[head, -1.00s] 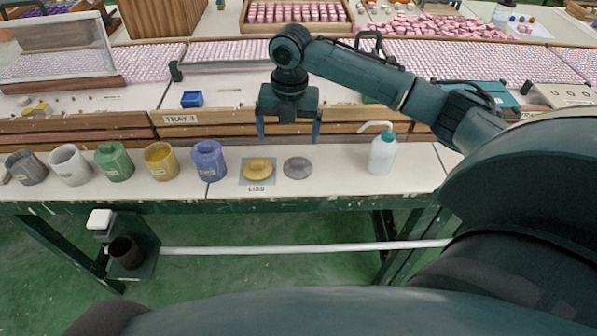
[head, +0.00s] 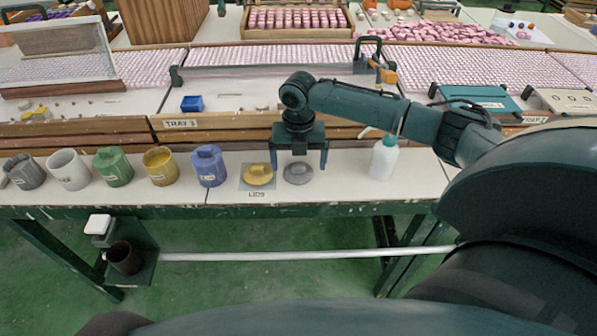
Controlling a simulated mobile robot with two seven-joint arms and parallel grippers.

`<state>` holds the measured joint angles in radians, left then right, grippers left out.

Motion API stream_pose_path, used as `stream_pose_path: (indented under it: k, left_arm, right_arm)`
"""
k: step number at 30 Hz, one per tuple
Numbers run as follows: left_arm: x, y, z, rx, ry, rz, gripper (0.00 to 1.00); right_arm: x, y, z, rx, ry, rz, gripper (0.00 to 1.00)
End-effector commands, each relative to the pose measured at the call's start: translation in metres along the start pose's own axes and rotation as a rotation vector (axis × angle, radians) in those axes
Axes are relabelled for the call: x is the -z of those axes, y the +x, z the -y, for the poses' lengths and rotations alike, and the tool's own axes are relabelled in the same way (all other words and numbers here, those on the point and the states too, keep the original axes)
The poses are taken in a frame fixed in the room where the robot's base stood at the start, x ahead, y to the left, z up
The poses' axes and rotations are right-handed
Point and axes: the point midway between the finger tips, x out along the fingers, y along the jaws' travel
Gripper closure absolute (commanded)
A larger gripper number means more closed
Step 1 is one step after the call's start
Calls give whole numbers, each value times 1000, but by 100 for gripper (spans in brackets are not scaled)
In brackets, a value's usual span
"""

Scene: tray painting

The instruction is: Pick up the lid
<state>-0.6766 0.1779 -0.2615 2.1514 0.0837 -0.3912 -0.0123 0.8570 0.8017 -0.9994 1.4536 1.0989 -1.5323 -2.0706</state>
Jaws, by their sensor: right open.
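A grey lid (head: 298,174) lies on the white bench top, just right of a yellow lid (head: 258,175) on a grey square marked "LIDS". My right gripper (head: 299,168) points down over the grey lid, with its fingers spread to either side of it. The left finger comes down between the two lids. Whether the fingertips touch the bench is hard to tell. The gripper is open and holds nothing. My left gripper is out of the picture.
Blue (head: 208,166), yellow (head: 160,167), green (head: 113,166), white (head: 69,170) and grey (head: 24,172) pots stand in a row on the left. A white squeeze bottle (head: 384,160) stands to the right. Behind is the wooden front of tray 3 (head: 215,123).

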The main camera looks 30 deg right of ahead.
Motion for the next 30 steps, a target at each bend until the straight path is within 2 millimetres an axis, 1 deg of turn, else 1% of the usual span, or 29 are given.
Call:
stream_pose_path:
  k: [1,4,12,27,30]
  left_arm:
    - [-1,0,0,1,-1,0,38]
    - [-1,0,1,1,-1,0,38]
    - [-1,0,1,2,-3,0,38]
    - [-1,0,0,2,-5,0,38]
    - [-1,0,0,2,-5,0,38]
  right_arm:
    - [0,8,-1,0,0,-1,7]
    - [0,16,0,-1,-1,0,7]
    - [0,18,0,-1,-1,1,8]
    - [0,17,0,-1,-1,1,49]
    - [0,17,0,-2,-1,1,55]
